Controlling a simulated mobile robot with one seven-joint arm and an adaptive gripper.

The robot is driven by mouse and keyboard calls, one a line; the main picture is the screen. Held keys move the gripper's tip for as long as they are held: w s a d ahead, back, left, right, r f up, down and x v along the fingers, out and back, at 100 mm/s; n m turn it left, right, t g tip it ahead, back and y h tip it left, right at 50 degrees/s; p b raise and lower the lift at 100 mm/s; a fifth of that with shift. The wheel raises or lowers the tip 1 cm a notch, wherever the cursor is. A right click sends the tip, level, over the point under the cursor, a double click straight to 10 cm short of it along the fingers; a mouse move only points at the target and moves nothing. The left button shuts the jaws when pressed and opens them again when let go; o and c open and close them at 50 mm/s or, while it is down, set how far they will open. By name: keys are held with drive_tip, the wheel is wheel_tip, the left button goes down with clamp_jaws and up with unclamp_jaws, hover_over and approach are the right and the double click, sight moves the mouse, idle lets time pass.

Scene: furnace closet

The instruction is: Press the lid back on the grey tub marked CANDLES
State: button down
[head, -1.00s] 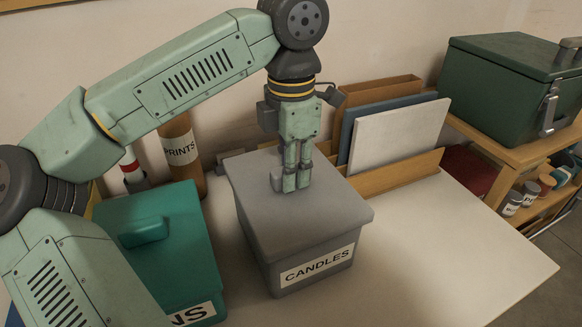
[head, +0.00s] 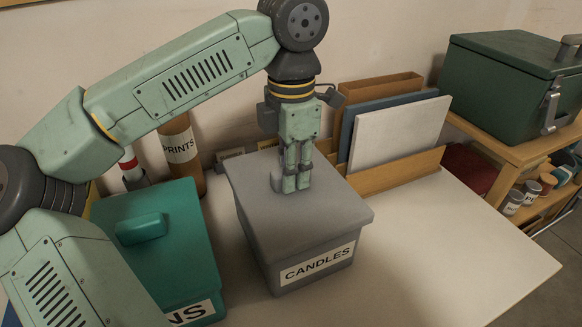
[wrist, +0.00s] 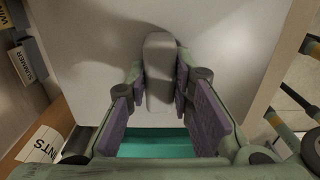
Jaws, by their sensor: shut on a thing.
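The grey tub marked CANDLES (head: 318,268) stands on the white table. Its grey lid (head: 330,215) lies over the tub's top, with its front edge overhanging just above the label. Whether the rim is fully seated cannot be told, as the back edge is hidden. My gripper (head: 290,183) points down over the middle of the lid, shut on the lid's upright grey handle (head: 278,178). In the wrist view the handle (wrist: 158,75) stands between the two purple-padded fingers, over the pale lid.
A teal tub (head: 165,255) stands close at left, partly behind my arm. A PRINTS tube (head: 181,150) stands behind it. A wooden rack (head: 400,172) with panels stands behind the grey tub. A green metal box (head: 505,90) sits on a shelf at right. The table's front right is clear.

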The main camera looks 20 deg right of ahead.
drive_tip(key=shift+f+b, duration=0.6)
drive_tip(key=shift+f, duration=0.3)
drive_tip(key=c, duration=1.3)
unclamp_jaws()
drive_tip(key=shift+r, duration=0.1)
wheel_tip(320, 180, up, 12)
